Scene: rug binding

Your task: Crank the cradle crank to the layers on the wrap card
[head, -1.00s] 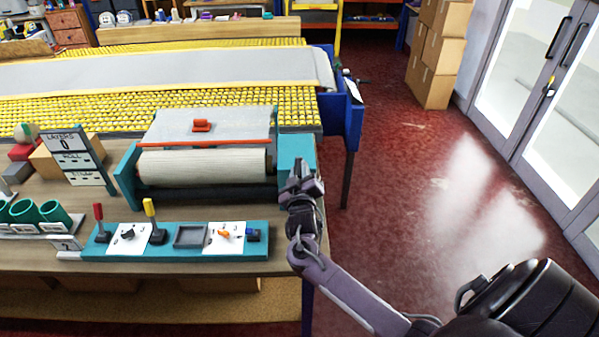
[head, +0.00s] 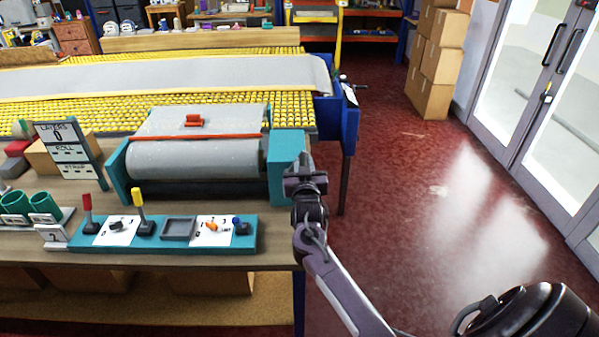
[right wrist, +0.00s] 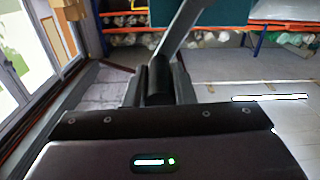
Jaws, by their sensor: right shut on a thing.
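The teal cradle (head: 287,165) stands at the bench's right end and holds a roll (head: 195,165) covered in grey speckled sheet. My right gripper (head: 305,183) is at the cradle's right end. In the right wrist view it is shut on the dark crank handle (right wrist: 158,82), with the grey crank arm (right wrist: 183,28) rising from it. In the head view the crank is mostly hidden behind the gripper. A layers board (head: 70,155) at left reads 0. A small white card (head: 55,236) bearing a 2 stands below it. My left gripper is out of view.
A teal control panel (head: 165,243) with red and yellow levers lies along the bench's front. Green cups (head: 43,206) stand at left. A yellow roller table (head: 240,96) carries a grey strip behind. The red floor at right is clear up to stacked boxes (head: 432,90).

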